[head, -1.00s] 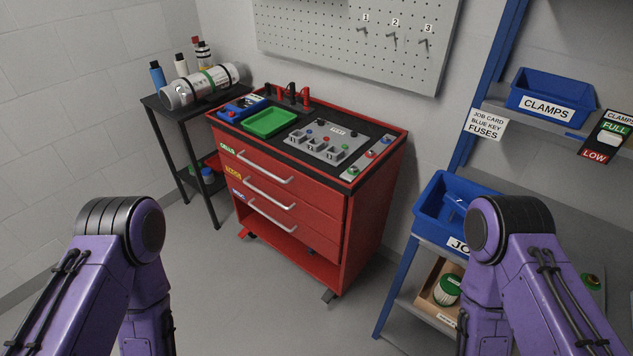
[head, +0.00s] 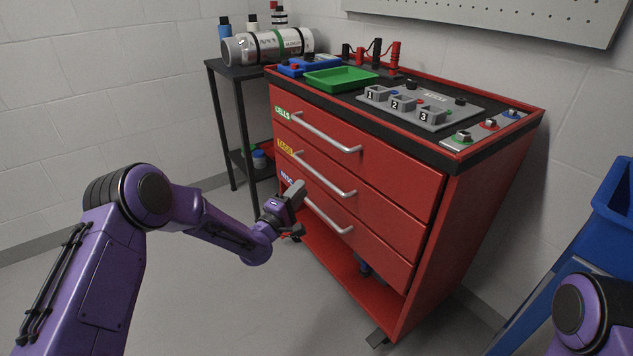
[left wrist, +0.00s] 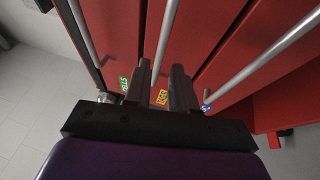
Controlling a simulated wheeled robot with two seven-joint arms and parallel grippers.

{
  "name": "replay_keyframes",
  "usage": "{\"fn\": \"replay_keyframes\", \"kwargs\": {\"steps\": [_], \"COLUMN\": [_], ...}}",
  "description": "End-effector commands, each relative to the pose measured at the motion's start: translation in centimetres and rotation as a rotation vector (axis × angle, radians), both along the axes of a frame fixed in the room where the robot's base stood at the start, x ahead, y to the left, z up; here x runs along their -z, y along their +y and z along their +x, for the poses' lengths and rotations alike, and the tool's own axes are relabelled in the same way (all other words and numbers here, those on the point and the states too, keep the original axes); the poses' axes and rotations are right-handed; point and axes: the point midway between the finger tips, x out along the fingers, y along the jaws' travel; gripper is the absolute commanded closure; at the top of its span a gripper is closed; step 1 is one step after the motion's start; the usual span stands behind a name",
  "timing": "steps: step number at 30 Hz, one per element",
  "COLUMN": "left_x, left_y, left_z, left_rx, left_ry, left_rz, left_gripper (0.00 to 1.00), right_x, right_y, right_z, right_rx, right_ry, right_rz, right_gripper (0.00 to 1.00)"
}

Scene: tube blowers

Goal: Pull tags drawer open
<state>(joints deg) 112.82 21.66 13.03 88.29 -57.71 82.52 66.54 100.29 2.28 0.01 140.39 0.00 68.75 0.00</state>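The red cabinet has three shut drawers. The top one has a green label (head: 282,113); the middle one has a yellow label (head: 285,147) whose text is not clear; the bottom one has a blue-lettered label (head: 287,179). My left gripper (head: 297,190) is in front of the drawers' left side. In the left wrist view, my left gripper (left wrist: 162,80) is open, its fingers on either side of the yellow label (left wrist: 162,97) and the line of the middle handle (left wrist: 166,40). It is not closed on the handle. Contact cannot be told. My right gripper is out of view.
The top handle (head: 325,132) and bottom handle (head: 328,214) run close beside the middle handle (head: 322,174). A black side table (head: 226,70) stands left of the cabinet. A blue rack (head: 560,270) is at right. The floor in front is clear.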

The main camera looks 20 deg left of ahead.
Motion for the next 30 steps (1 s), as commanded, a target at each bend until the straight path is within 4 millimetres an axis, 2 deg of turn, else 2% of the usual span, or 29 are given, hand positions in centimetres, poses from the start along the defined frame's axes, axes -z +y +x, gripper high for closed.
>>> {"fn": "replay_keyframes", "kwargs": {"steps": [6, 12, 22, 24, 25, 30], "left_x": [-0.6, -1.2, -1.5, -1.5, -1.5, -1.5], "left_y": [-2.0, -2.5, -2.5, -2.5, -2.5, -2.5], "left_z": [4.9, 7.6, 8.1, 8.1, 8.1, 8.0], "left_rx": [0.008, 0.006, 0.002, 0.002, 0.002, 0.003], "left_ry": [0.0, 0.003, 0.004, 0.004, 0.004, 0.004], "left_rz": [0.002, 0.002, 0.003, 0.003, 0.003, 0.003], "left_gripper": [0.75, 0.75, 0.75, 0.98, 1.0, 1.0], "right_x": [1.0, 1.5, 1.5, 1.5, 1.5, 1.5], "right_y": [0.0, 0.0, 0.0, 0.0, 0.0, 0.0], "right_z": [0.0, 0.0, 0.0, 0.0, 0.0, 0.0], "right_rx": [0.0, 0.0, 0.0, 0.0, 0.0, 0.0], "right_ry": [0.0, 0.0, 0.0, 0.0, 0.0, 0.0], "right_rz": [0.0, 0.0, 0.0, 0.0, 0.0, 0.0], "right_gripper": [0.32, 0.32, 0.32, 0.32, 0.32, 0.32]}}
